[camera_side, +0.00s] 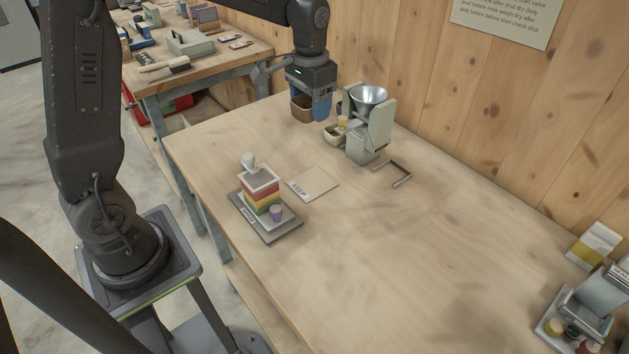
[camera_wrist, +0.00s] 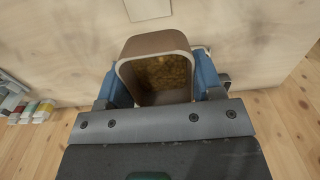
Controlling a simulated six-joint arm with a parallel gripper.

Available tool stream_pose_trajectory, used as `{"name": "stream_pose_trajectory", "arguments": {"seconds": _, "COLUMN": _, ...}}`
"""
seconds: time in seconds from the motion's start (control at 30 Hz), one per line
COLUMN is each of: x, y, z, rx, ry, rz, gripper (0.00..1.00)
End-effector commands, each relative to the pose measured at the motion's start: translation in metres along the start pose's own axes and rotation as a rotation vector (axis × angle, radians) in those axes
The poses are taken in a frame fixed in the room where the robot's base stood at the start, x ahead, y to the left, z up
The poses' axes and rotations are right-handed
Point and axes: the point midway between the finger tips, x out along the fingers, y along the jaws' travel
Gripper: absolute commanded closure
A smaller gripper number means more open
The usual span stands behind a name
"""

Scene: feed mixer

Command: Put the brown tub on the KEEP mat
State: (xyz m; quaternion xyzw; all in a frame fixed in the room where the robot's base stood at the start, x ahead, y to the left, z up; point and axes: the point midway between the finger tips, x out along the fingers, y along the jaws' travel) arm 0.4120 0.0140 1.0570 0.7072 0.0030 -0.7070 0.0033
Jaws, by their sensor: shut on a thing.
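The brown tub (camera_side: 301,108) is held at the far end of the table in the side view. In the wrist view the brown tub (camera_wrist: 157,62) is seen from above, with yellow-brown feed inside. My gripper (camera_side: 312,104) has its blue fingers closed on the tub's sides, and the fingers also flank the tub in the wrist view (camera_wrist: 164,84). I cannot tell whether the tub's base touches the table. The KEEP mat (camera_side: 312,184) is a pale square lying on the table, nearer the camera than the tub, and it is bare.
A mixer with a metal funnel (camera_side: 368,110) stands right of my gripper, with a small bowl (camera_side: 334,134) at its front. A dark bracket (camera_side: 394,172) lies beside it. A scale (camera_side: 266,216) with stacked coloured trays stands left of the mat. The table's near middle is clear.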

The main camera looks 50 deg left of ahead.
Motion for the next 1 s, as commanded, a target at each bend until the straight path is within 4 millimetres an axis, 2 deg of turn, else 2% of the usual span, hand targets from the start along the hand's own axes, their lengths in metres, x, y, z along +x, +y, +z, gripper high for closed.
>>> {"name": "stream_pose_trajectory", "arguments": {"seconds": 0.03, "x": -0.001, "y": -0.018, "z": 0.011, "rx": -0.009, "ry": 0.001, "rz": 0.000, "gripper": 0.64}}
{"name": "stream_pose_trajectory", "arguments": {"seconds": 0.13, "x": 0.000, "y": -0.043, "z": 0.031, "rx": -0.005, "ry": 0.001, "rz": 0.000, "gripper": 0.64}}
{"name": "stream_pose_trajectory", "arguments": {"seconds": 0.3, "x": 0.002, "y": -0.071, "z": 0.058, "rx": 0.002, "ry": 0.001, "rz": 0.000, "gripper": 0.64}}
{"name": "stream_pose_trajectory", "arguments": {"seconds": 0.4, "x": 0.007, "y": -0.080, "z": 0.069, "rx": 0.006, "ry": -0.001, "rz": 0.001, "gripper": 0.64}}
{"name": "stream_pose_trajectory", "arguments": {"seconds": 0.6, "x": 0.041, "y": -0.078, "z": 0.067, "rx": 0.010, "ry": -0.004, "rz": 0.002, "gripper": 0.64}}
{"name": "stream_pose_trajectory", "arguments": {"seconds": 0.77, "x": 0.056, "y": -0.074, "z": 0.064, "rx": 0.012, "ry": -0.001, "rz": 0.001, "gripper": 0.64}}
{"name": "stream_pose_trajectory", "arguments": {"seconds": 0.87, "x": 0.066, "y": -0.062, "z": 0.058, "rx": 0.015, "ry": -0.003, "rz": 0.002, "gripper": 0.64}}
{"name": "stream_pose_trajectory", "arguments": {"seconds": 1.0, "x": 0.084, "y": -0.035, "z": 0.043, "rx": 0.018, "ry": -0.003, "rz": 0.002, "gripper": 0.64}}
